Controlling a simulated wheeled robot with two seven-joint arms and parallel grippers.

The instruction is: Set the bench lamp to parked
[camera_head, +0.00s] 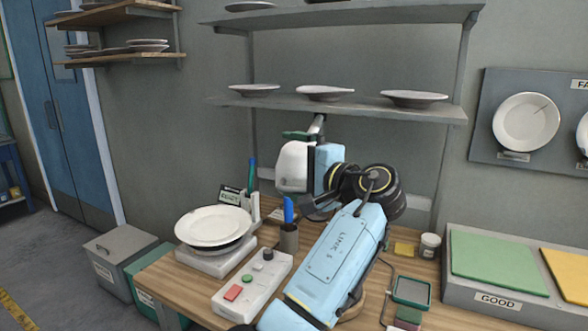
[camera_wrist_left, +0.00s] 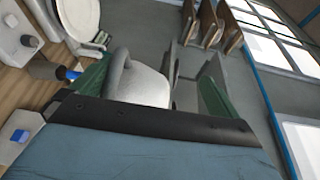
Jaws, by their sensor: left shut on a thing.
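The bench lamp's white head (camera_head: 292,167) is raised above the bench, below the lower wall shelf. My left gripper (camera_head: 302,150) is at the lamp head, one green finger showing above it. In the left wrist view the pale, rounded lamp head (camera_wrist_left: 142,84) with its curved bar lies between the two green fingers. The gripper is shut on the lamp. My own light blue arm hides the lamp's lower part and base in the head view. My right gripper is in neither view.
Nearby are a button box (camera_head: 251,284) and a pen cup (camera_head: 289,238). A grey GOOD stand (camera_head: 484,299) is at right. Shelves with plates (camera_head: 325,95) hang close above the lamp.

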